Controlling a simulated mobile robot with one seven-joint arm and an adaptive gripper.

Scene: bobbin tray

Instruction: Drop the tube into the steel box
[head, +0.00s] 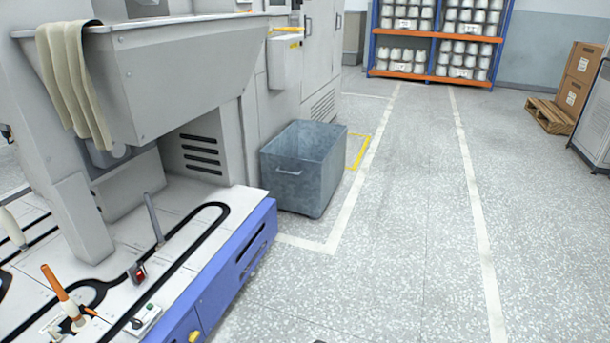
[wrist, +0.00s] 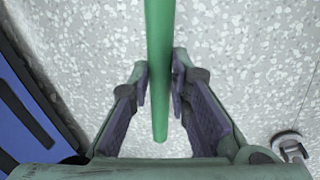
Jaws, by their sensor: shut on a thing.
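The steel box (head: 288,183) is a grey-blue, open-topped metal bin with a handle on its front. It stands on the floor near the middle of the head view, beside the machine. In the wrist view, a long green tube (wrist: 160,112) passes between the fingers of my gripper (wrist: 160,84), which is shut on it. The tube's near end shows between the fingers, and its other end runs out of the top of the picture. Speckled floor lies below it. The steel box is not in the wrist view, and the tube is not in the head view.
A grey machine with a blue base (head: 235,262) fills the left of the head view. A cloth (head: 72,85) hangs over its trough. Bobbin shelves (head: 436,42) stand at the back, a pallet with cartons (head: 560,112) at the right. The marked aisle (head: 415,180) is clear.

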